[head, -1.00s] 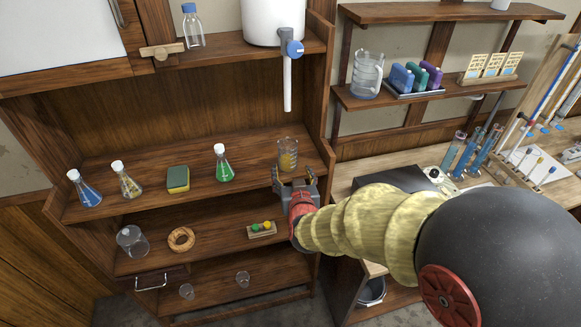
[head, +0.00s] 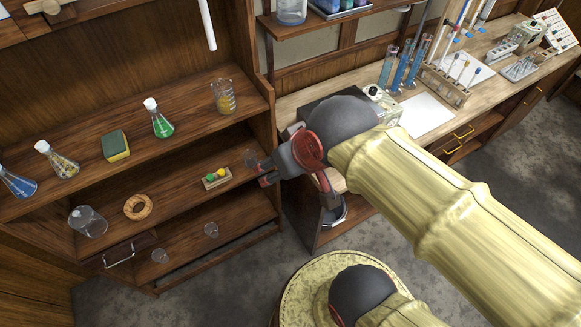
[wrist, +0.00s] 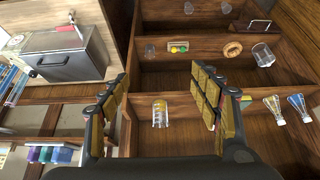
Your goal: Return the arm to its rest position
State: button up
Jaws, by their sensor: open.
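My gripper (head: 258,168) is in front of the right side of the shelf unit, with nothing between its fingers. In the wrist view my gripper (wrist: 165,100) shows two widely parted padded fingers. A glass beaker with yellow contents (head: 223,96) stands upright on the upper shelf, apart from the fingers. In the wrist view this beaker (wrist: 160,114) appears between the fingers but farther off. My yellow-sleeved arm covers much of the right of the head view.
Flasks, including a green one (head: 159,118), and a sponge (head: 115,145) share the beaker's shelf. Below are a small tray with balls (head: 216,178) and a cork ring (head: 138,207). A workbench (head: 470,75) with blue tubes (head: 406,65) lies right. Grey floor is open in front.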

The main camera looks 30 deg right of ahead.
jog(key=shift+s+d, duration=0.25)
jog(key=shift+s, duration=0.7)
notch_tip(320, 180, down, 12)
jog(key=b, duration=1.2)
